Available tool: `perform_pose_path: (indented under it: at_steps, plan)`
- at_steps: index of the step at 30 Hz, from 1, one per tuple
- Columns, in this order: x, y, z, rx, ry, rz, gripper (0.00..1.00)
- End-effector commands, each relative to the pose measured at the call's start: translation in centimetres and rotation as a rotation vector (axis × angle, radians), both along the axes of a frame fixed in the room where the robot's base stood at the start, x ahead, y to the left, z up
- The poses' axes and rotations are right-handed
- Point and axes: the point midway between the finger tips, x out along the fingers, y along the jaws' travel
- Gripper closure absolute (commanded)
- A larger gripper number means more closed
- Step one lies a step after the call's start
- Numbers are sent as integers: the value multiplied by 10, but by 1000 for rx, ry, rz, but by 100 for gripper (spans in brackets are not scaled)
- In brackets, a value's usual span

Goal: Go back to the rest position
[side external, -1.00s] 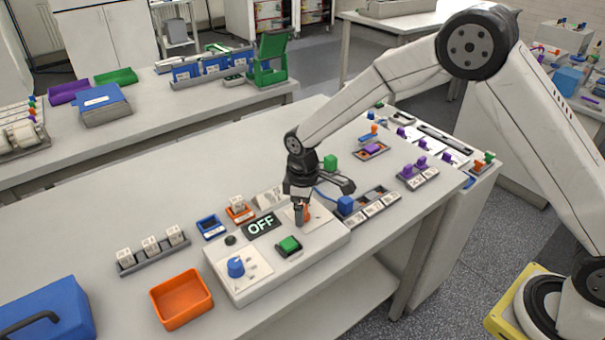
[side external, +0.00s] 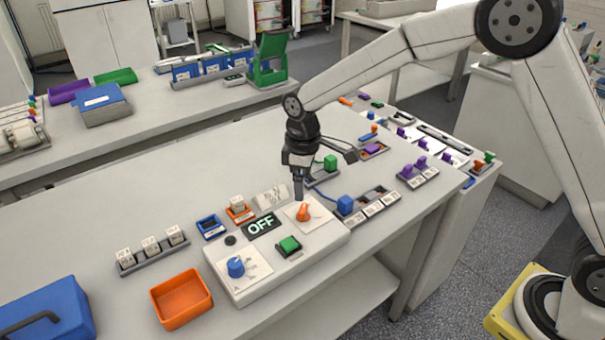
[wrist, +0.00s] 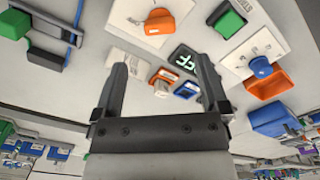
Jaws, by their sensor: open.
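My gripper (side external: 298,195) is open and empty. In the side view it hangs pointing down, just above and behind the orange knob (side external: 303,212) on the white cycler box (side external: 285,265). In the wrist view my gripper (wrist: 160,80) shows its two fingers spread wide with nothing between them, and the orange knob (wrist: 158,22) lies beyond the fingertips. The box also carries a dark display reading OFF (side external: 261,226), a green button (side external: 289,245) and a blue knob (side external: 236,267).
An orange bin (side external: 181,300) and a blue case (side external: 45,318) stand at the front left. The bench behind my gripper (side external: 220,160) is largely clear.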

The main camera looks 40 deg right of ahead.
Motion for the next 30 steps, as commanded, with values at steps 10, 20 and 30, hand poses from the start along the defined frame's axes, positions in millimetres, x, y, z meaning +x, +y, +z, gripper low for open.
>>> perform_pose_path:
  at_steps: [10, 20, 30]
  plan:
    - [-2, -3, 1, 1, -4, -13, 6]
    - [-34, -34, 8, 13, -48, -156, 6]
    - [-100, -79, 11, 39, -125, -402, 6]
